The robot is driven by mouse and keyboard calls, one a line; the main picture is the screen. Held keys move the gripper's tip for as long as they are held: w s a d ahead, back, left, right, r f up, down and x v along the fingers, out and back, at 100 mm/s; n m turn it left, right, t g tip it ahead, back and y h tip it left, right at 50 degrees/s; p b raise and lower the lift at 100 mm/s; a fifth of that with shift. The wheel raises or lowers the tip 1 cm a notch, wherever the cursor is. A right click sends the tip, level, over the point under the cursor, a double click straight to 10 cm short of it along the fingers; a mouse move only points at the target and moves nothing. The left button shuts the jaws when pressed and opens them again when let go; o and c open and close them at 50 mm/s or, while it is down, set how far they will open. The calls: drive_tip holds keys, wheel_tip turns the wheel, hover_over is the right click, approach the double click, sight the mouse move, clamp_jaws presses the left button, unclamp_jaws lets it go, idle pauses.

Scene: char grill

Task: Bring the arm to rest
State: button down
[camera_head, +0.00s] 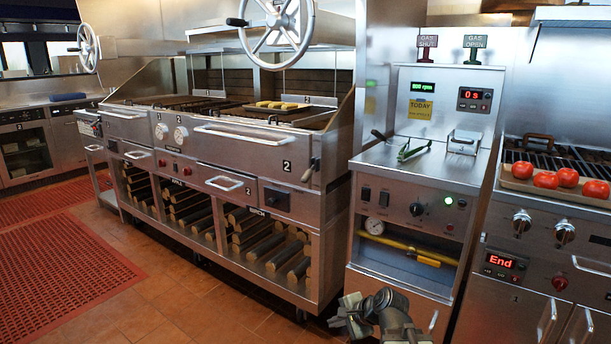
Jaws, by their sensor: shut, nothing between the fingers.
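My gripper (350,314) shows at the bottom of the head view, at the end of my folded arm. It is shut and empty. It is low, in front of the steel control cabinet (400,300), and appears apart from it. Most of my arm is outside the picture below.
A wood-fired grill (250,148) with logs below stands at the left. Green-handled tongs (414,150) lie on the cabinet top. At the right, tomatoes (545,180) sit on a tray on another grill. The tiled floor (180,300) at lower left is clear, with red mats.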

drive_tip(key=s+d+f+n+g+h, duration=0.3)
drive_tip(key=s+d+n, duration=0.1)
drive_tip(key=s+n, duration=0.2)
drive_tip(key=s+d+f+n+g+h, duration=0.3)
drive_tip(key=s+d+n, duration=0.1)
drive_tip(key=s+n, duration=0.25)
wheel_tip(320, 180, up, 38)
drive_tip(key=p, duration=3.8)
drive_tip(key=shift+w+a+r, duration=0.2)
drive_tip(key=shift+w+a, duration=0.05)
drive_tip(key=shift+w, duration=0.15)
drive_tip(key=shift+f, duration=0.15)
